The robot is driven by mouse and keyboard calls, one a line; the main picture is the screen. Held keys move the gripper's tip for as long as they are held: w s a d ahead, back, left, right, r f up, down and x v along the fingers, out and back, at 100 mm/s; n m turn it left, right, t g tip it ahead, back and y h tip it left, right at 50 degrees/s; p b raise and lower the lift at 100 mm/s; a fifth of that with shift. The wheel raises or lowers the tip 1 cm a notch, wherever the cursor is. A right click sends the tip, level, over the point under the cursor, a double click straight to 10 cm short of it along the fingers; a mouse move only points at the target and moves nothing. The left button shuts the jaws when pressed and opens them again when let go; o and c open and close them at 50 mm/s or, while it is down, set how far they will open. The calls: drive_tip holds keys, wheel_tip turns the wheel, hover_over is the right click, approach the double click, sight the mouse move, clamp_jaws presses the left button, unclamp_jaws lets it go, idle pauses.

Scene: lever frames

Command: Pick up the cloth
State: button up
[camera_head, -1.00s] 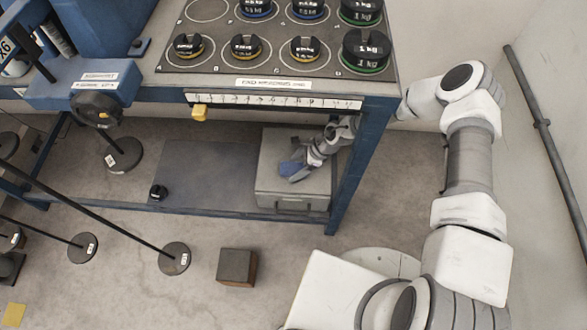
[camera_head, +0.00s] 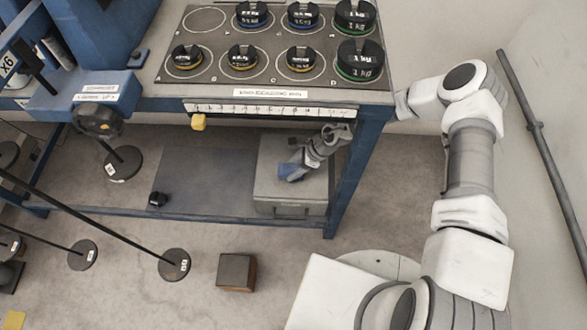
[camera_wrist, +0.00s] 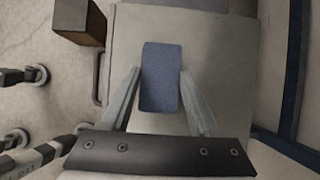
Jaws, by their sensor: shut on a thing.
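The blue cloth (camera_wrist: 161,77) shows as a small upright rectangle between the two fingers of my gripper (camera_wrist: 160,92) in the wrist view. The fingers press against its left and right sides, and my gripper is shut on it. In the head view my gripper (camera_head: 298,164) reaches under the bench, and the cloth (camera_head: 286,172) is at its tips above the grey case (camera_head: 290,208). I cannot tell whether the cloth still touches the case lid.
The blue bench (camera_head: 362,150) with several weights on top overhangs my arm, and its right leg stands close to it. The case rests on the lower shelf (camera_head: 205,175). A brown block (camera_head: 237,271) and bars with disc weights (camera_head: 174,264) stand on the floor.

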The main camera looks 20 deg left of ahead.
drive_tip(key=w+d+p, duration=0.1)
drive_tip(key=w+d, duration=0.1)
drive_tip(key=d, duration=0.6)
drive_tip(key=w+d+r+p, duration=0.1)
drive_tip(key=w+d, duration=0.2)
drive_tip(key=d, duration=0.6)
drive_tip(key=shift+w, duration=0.25)
drive_tip(key=shift+d, duration=0.1)
